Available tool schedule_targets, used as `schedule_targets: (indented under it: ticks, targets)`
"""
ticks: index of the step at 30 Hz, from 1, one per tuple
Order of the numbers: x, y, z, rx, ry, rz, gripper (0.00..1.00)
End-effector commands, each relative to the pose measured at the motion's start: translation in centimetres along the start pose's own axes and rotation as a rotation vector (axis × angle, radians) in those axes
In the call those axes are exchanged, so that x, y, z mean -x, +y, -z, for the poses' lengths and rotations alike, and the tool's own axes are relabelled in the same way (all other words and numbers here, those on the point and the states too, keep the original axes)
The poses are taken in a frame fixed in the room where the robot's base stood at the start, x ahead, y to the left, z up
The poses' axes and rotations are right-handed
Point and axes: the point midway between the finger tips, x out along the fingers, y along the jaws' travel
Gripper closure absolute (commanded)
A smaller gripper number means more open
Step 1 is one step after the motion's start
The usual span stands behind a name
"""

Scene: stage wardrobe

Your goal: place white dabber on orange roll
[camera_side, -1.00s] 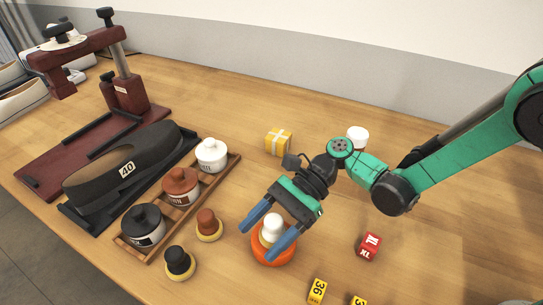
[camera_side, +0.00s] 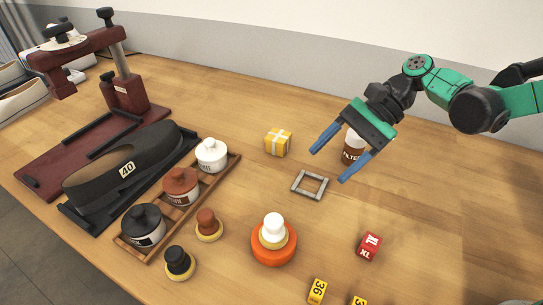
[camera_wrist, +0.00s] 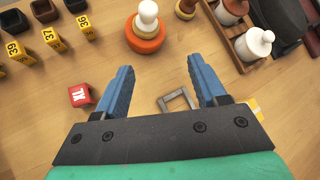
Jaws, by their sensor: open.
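The white dabber (camera_side: 273,228) stands upright on top of the orange roll (camera_side: 274,253), which lies flat on the table. Both also show in the wrist view, the white dabber (camera_wrist: 148,14) seated on the orange roll (camera_wrist: 145,40). My gripper (camera_side: 327,166) is open and empty, up and to the right of them in the side view, apart from both. In the wrist view its blue fingers (camera_wrist: 160,80) are spread with nothing between them but table and part of a grey frame.
A grey square frame (camera_side: 310,185), a yellow box (camera_side: 278,142), a brown-and-white cup (camera_side: 352,150) and a red cube (camera_side: 369,246) stand around. A wooden rack (camera_side: 219,181) with jars is at left, with a brown dabber (camera_side: 208,225) and black dabber (camera_side: 179,263) nearby.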

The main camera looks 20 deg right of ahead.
Motion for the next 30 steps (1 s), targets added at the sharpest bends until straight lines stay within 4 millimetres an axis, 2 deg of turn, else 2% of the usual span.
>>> schedule_targets:
  ticks: [7,15,21,30]
  targets:
    - [5.3,3.6,0.5,0.470,0.496,-0.018,0.35]
    - [10.0,8.2,1.9,0.972,0.940,-0.267,0.35]
    - [11.4,9.6,2.4,1.142,1.068,-0.402,0.35]
    - [11.5,9.7,2.5,1.160,1.081,-0.418,0.35]
